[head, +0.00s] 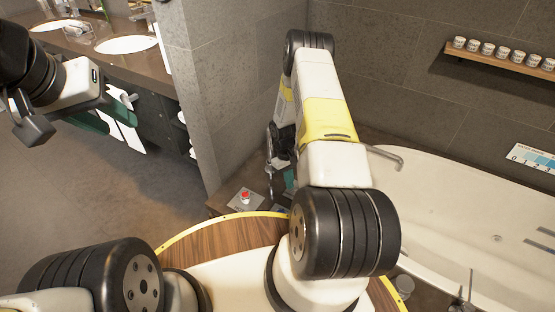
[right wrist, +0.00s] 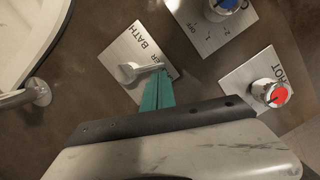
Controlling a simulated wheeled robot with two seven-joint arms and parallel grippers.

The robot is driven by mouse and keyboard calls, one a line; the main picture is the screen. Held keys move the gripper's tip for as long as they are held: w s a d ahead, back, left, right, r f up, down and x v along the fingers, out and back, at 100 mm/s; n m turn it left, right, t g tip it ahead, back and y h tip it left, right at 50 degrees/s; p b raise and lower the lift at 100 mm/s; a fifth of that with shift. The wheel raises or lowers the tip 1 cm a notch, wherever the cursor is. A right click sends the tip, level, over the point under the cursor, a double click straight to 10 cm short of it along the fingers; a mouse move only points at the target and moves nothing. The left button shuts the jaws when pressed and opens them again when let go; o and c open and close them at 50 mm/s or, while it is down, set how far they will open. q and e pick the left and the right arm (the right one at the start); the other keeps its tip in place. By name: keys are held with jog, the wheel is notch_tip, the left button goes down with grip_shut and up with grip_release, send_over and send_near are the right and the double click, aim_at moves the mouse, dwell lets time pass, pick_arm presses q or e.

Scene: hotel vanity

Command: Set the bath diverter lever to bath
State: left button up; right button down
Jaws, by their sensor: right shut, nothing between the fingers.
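The diverter lever (right wrist: 143,70) is a small metal lever on a square plate (right wrist: 122,54) in the right wrist view. The plate reads BATH near its top edge, with a second label partly hidden by the lever. The lever's tip points right, toward that second label. My right gripper (right wrist: 158,92) has its teal fingers together and empty, with their tips at or just below the lever's tip; contact is unclear. In the head view my right arm mostly hides this gripper and the lever. My left gripper (head: 104,108) is at the upper left, its teal fingers apart, away from the bath.
A red-marked HOT knob (right wrist: 270,93) and a blue-marked knob (right wrist: 222,8) sit on plates right of the lever. A metal spout (right wrist: 32,93) is at left. The white bathtub (head: 450,210) lies right; a shelf of small jars (head: 503,56) hangs above it.

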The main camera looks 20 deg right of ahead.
jog(key=shift+s+n, duration=0.25)
jog(key=shift+n, duration=0.25)
jog(key=s+n, duration=0.1)
jog(key=n, duration=0.2)
jog(key=shift+s+h, duration=0.35)
jog(key=shift+h, duration=0.05)
jog(key=n, duration=0.1)
jog(key=s+n, duration=0.1)
jog(key=n+t, duration=0.1)
jog(key=shift+s+d+n+h, duration=0.25)
jog(key=shift+d+n+h, duration=0.05)
jog(key=shift+s+d+n+t, duration=0.15)
jog(key=shift+s+d+n, duration=0.1)
jog(key=shift+n, duration=0.45)
jog(key=shift+s+d+n+t, duration=0.15)
jog(key=shift+s+d+n, duration=0.1)
jog(key=shift+n, duration=0.45)
jog(key=shift+a, duration=0.1)
jog(key=shift+w+a+r, duration=0.1)
jog(key=shift+w+a, duration=0.05)
jog(key=shift+a, duration=0.2)
jog(key=a, duration=0.1)
jog(key=w+a, duration=0.1)
jog(key=shift+w+a+r, duration=0.15)
jog(key=shift+a+r, duration=0.2)
jog(key=shift+a, duration=0.05)
jog(key=v, duration=1)
